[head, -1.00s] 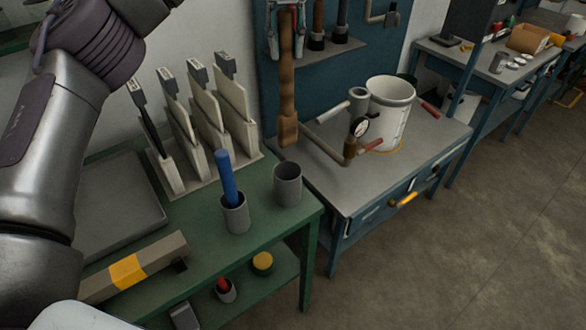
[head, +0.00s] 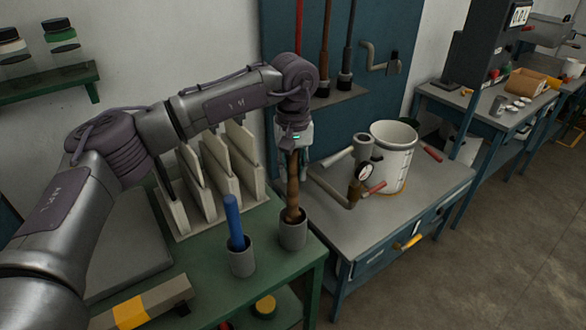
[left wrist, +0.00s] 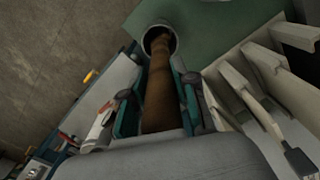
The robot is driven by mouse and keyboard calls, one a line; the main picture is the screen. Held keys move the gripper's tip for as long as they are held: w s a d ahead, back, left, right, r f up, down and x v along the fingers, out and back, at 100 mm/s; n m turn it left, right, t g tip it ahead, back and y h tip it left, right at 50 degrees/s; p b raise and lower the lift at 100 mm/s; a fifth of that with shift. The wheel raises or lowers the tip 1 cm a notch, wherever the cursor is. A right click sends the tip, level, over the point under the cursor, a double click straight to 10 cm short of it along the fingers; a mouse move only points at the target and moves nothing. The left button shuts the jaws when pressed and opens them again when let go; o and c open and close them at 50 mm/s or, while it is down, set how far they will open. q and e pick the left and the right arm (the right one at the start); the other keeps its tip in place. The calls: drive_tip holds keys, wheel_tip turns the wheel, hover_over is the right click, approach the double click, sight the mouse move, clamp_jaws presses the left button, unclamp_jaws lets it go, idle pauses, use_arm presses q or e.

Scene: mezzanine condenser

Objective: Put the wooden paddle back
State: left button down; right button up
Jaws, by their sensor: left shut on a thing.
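The brown wooden paddle (head: 293,185) is upright, with its lower end at the mouth of the right grey cup (head: 293,234) on the green bench. My left gripper (head: 293,148) is shut on its upper part, above the cup. In the left wrist view the paddle (left wrist: 160,90) runs between the two fingers of my left gripper (left wrist: 160,112), and its far end is inside the rim of the cup (left wrist: 173,38). How deep it sits is hidden. My right gripper is not in view.
A second grey cup (head: 241,262) holding a blue rod (head: 234,218) stands just left. Pale upright plates in a rack (head: 215,165) stand behind.

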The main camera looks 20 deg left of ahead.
use_arm(q)
drive_tip(key=shift+f, duration=0.35)
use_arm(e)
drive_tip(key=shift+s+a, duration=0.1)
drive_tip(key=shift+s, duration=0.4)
use_arm(q)
drive_tip(key=c, duration=0.9)
unclamp_jaws()
drive_tip(key=shift+f, duration=0.1)
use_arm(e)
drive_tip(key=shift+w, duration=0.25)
use_arm(q)
drive_tip(key=shift+r, duration=0.25)
wheel_tip(320, 180, up, 12)
drive_tip(key=shift+f+b, duration=0.1)
drive_tip(key=shift+b, duration=0.9)
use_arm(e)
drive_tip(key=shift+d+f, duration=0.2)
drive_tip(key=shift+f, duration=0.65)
use_arm(q)
drive_tip(key=shift+f, duration=0.1)
